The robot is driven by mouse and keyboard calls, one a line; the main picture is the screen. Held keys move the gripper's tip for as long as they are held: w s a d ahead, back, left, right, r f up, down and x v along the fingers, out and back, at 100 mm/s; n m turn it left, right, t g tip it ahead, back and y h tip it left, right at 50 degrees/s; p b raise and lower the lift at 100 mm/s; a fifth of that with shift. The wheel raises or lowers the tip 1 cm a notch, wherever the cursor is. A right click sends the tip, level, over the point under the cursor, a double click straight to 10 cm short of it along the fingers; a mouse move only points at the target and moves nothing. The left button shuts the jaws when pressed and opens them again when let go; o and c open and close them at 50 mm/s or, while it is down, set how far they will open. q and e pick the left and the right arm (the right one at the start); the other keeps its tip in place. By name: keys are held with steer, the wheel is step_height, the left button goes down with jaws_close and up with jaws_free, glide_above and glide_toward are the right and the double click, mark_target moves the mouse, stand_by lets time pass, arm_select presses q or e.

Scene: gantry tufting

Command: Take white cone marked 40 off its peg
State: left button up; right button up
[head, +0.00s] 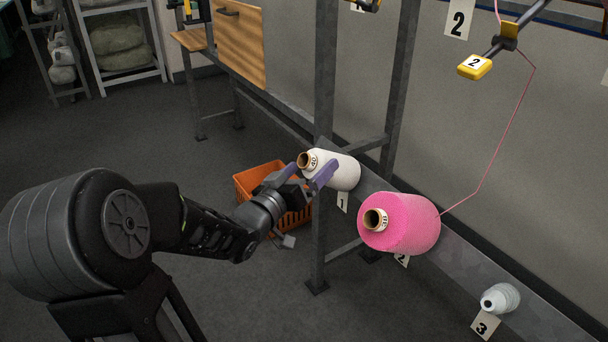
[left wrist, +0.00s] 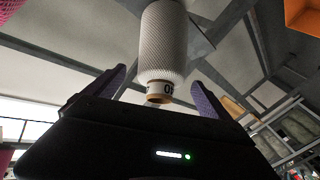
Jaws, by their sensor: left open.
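The white cone (head: 338,170) sits on the rail at the place tagged 1, its brown tube end facing my arm. The marking on its tube end is only partly readable; the left wrist view shows the cone (left wrist: 163,45) with a 0 on the band. My left gripper (head: 312,168) is open, its purple-padded fingers on either side of the cone's tube end. In the left wrist view the gripper (left wrist: 160,82) has the cone between its fingers, with gaps visible on both sides. The peg is hidden inside the cone. My right gripper is not in view.
A pink cone (head: 402,222) with thread running up sits at place 2, right of the white cone. A small white cone (head: 500,298) is at place 3. An orange crate (head: 247,186) stands on the floor behind my gripper. A grey upright post (head: 324,100) rises near the cone.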

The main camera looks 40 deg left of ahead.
mark_target(318, 156)
arm_select(q)
steer(key=w, duration=0.5)
steer(key=shift+w+a+b, duration=0.35)
steer(key=shift+w+a, duration=0.05)
jaws_close()
stand_by(1.4)
steer(key=shift+s+a+r, duration=0.1)
steer(key=shift+s+r, duration=0.05)
steer(key=shift+s+r+p, duration=0.25)
steer(key=shift+s+p, duration=0.05)
steer(key=shift+p, duration=0.05)
stand_by(0.4)
